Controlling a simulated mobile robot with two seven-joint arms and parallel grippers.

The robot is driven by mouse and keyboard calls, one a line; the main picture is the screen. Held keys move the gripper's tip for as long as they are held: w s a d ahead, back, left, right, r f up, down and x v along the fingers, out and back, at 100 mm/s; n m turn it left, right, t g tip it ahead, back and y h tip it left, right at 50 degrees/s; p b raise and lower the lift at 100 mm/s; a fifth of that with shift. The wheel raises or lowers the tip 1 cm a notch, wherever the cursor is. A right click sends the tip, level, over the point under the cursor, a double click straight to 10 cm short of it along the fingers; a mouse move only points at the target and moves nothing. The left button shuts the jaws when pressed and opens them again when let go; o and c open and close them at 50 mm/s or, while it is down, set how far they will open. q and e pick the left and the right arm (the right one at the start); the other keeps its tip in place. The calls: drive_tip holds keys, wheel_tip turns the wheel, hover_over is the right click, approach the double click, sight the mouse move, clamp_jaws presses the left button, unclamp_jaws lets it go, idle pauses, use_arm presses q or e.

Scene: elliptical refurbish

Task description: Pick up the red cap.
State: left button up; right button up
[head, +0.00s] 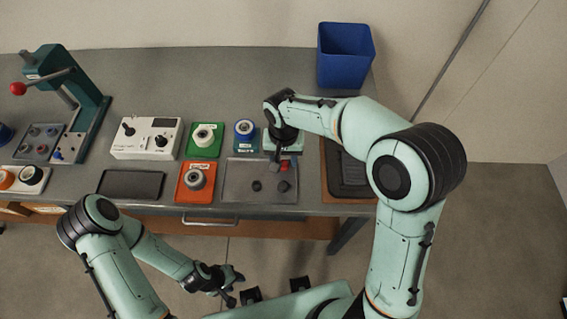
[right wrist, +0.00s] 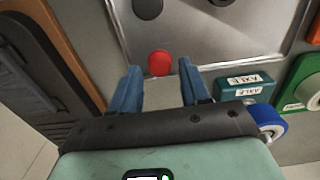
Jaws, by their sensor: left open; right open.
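The red cap (head: 284,167) sits on the grey metal tray (head: 233,180), near the tray's far right corner. In the right wrist view the red cap (right wrist: 159,62) shows round and fully visible, just beyond and between the fingertips. My right gripper (head: 277,160) is open with nothing between its fingers; its two blue fingers also show in the right wrist view (right wrist: 159,78). I cannot tell its exact height over the tray. My left gripper (head: 231,291) is open and empty, in front of the bench and away from the tray.
Two dark caps (head: 256,186) (head: 283,187) lie on the tray nearer me. A blue-and-white roll on an axle-labelled block (head: 245,137), green (head: 204,139) and orange (head: 196,182) fixtures stand left. A dark tray (head: 350,175) lies right; a blue bin (head: 345,55) stands behind.

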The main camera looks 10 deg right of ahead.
drive_tip(key=shift+f, duration=0.75)
drive_tip(key=c, duration=0.8)
drive_tip(key=shift+r, duration=0.1)
